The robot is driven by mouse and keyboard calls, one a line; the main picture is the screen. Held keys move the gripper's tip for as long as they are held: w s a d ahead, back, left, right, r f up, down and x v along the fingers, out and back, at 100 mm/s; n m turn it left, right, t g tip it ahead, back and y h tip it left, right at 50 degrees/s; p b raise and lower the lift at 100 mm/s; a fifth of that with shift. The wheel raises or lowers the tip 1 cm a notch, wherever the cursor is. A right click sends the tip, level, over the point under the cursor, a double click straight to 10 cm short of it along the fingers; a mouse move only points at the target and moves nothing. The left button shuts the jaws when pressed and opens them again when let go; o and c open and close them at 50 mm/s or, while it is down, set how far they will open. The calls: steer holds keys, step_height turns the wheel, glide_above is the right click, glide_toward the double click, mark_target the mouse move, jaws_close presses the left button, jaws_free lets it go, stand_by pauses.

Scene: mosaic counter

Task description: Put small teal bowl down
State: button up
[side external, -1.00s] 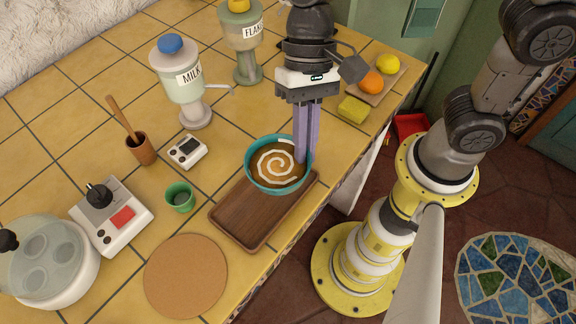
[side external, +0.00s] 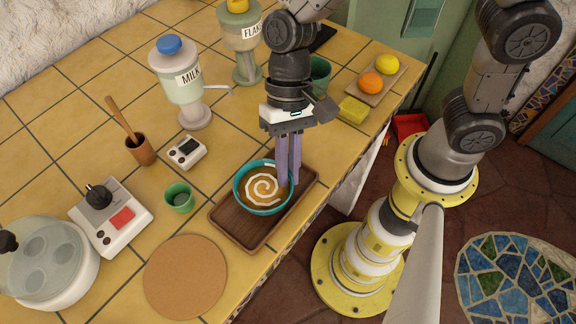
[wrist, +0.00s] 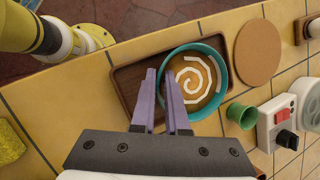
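The small teal bowl (side external: 239,198) holds brown soup with a white spiral. It is upright within the outline of the brown wooden tray (side external: 232,226); I cannot tell whether its base touches the tray. My gripper (side external: 289,184) points down at the bowl's right side in the side view, its two purple fingers close together. In the wrist view, the fingers of my gripper (wrist: 161,74) straddle the rim of the teal bowl (wrist: 222,62), one inside and one outside. The wooden tray (wrist: 126,78) shows left of the bowl there.
A round cork mat (side external: 186,275) and a small green cup (side external: 180,198) are near the tray. A white timer (side external: 187,152), milk dispenser (side external: 184,85) and yellow sponge (side external: 353,109) stand farther back. The tray lies close to the counter's front edge.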

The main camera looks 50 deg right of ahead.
steer(key=o, duration=0.3)
steer(key=v, duration=1.2)
steer(key=s+d+r+n+t+h, duration=0.1)
steer(key=s+d+t, duration=0.1)
steer(key=d, duration=0.4)
steer(key=s+d+n+t+h, duration=0.1)
steer(key=s+d+n+t, duration=0.1)
steer(key=d+t, duration=0.2)
steer(key=s+d+r+n+t+h, duration=0.1)
steer(key=s+d+t+h, duration=0.1)
steer(key=d, duration=0.7)
steer(key=shift+s+d+r+t, duration=0.3)
steer(key=shift+s+d+t, duration=0.1)
steer(key=shift+s, duration=0.2)
